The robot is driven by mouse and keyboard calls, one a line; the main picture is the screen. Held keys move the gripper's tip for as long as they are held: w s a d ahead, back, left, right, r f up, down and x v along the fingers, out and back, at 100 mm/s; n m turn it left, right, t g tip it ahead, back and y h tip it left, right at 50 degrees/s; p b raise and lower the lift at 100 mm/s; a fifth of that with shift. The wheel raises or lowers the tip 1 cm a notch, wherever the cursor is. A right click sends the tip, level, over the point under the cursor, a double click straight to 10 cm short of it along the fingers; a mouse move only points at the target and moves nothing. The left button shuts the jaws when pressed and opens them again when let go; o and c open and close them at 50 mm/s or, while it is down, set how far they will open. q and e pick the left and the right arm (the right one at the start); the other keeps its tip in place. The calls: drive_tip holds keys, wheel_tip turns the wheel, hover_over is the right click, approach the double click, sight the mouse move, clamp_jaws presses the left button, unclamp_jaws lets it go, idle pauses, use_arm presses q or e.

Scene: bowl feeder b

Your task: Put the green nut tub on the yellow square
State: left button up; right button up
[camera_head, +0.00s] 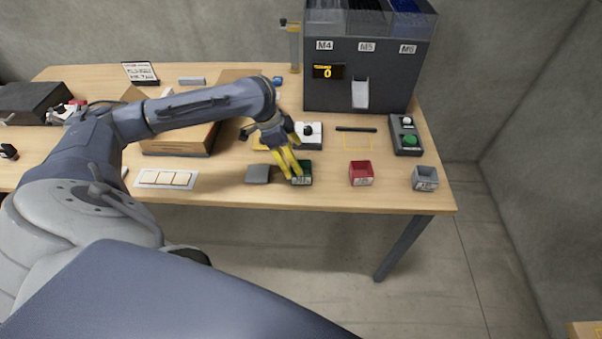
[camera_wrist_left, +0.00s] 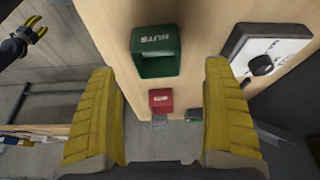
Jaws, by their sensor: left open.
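The green nut tub (camera_head: 303,173) stands near the table's front edge. In the left wrist view the green tub (camera_wrist_left: 156,50), labelled NUTS, shows its open top beyond the fingers. My left gripper (camera_head: 287,162) is open, with its yellow fingers pointing down at the tub's left side. In the left wrist view my left gripper (camera_wrist_left: 160,75) has wide-apart fingers and nothing between them. A yellow square outline (camera_head: 358,150) lies on the table behind the red tub and looks empty. My right gripper (camera_wrist_left: 34,32) shows at the upper left of the wrist view, fingers apart, empty.
A red tub (camera_head: 361,174) and a grey tub (camera_head: 425,179) stand to the right of the green one. A white plate with a black knob (camera_head: 314,133) is behind. The feeder (camera_head: 357,75) and a button box (camera_head: 405,135) stand farther back.

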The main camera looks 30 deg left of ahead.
sight(305, 164)
use_arm(q)
drive_tip(key=shift+x, duration=2.65)
drive_tip(key=shift+s+d, duration=0.1)
drive_tip(key=shift+d, duration=0.05)
drive_tip(key=shift+c, duration=0.3)
drive_tip(key=c, duration=1.3)
